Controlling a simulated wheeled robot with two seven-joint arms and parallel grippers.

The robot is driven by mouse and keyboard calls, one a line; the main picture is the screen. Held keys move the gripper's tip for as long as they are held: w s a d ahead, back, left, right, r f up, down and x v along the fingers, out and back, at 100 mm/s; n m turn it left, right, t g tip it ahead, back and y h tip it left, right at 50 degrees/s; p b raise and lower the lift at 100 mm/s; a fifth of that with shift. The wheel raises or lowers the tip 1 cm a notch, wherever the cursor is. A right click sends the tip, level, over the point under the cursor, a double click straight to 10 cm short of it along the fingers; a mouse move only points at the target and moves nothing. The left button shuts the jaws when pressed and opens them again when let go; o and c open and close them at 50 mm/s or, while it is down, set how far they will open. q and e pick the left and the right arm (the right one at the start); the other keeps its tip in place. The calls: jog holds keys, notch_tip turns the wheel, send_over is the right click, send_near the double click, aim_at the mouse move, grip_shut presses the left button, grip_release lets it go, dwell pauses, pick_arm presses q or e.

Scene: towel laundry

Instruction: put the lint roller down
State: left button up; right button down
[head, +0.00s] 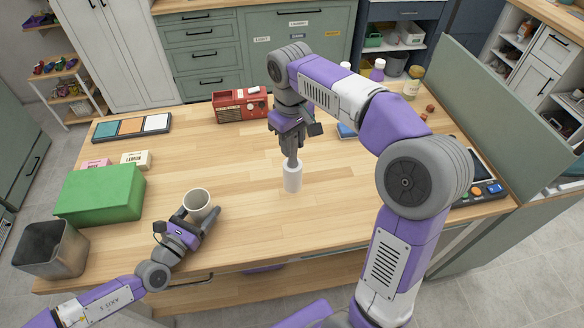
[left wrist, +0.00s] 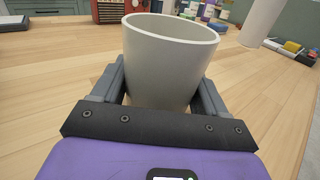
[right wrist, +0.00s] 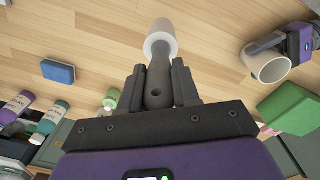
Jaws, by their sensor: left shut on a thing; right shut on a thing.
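The lint roller has a white roll (head: 292,177) and a dark grey handle. It hangs roughly upright, roll down, over the middle of the table. My right gripper (head: 292,152) is shut on its handle, which also shows between the fingers in the right wrist view (right wrist: 158,82). I cannot tell whether the roll touches the table. My left gripper (head: 199,216) is shut on a white cup (head: 197,203) near the table's front left. The cup fills the space between the fingers in the left wrist view (left wrist: 168,60).
A green box (head: 100,192) and a dark bin (head: 50,248) stand at the left. A red radio (head: 240,105) stands at the back. A blue sponge (head: 346,131) lies behind the right arm. The wooden table (head: 250,225) is clear around the roller.

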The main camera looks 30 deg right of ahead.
aim_at(292, 158)
jog(key=shift+f, duration=2.85)
jog(key=shift+f, duration=0.15)
jog(key=c, duration=0.8)
grip_release()
notch_tip(292, 158, up, 12)
jog(key=shift+a+r, duration=0.15)
jog(key=shift+r, duration=0.05)
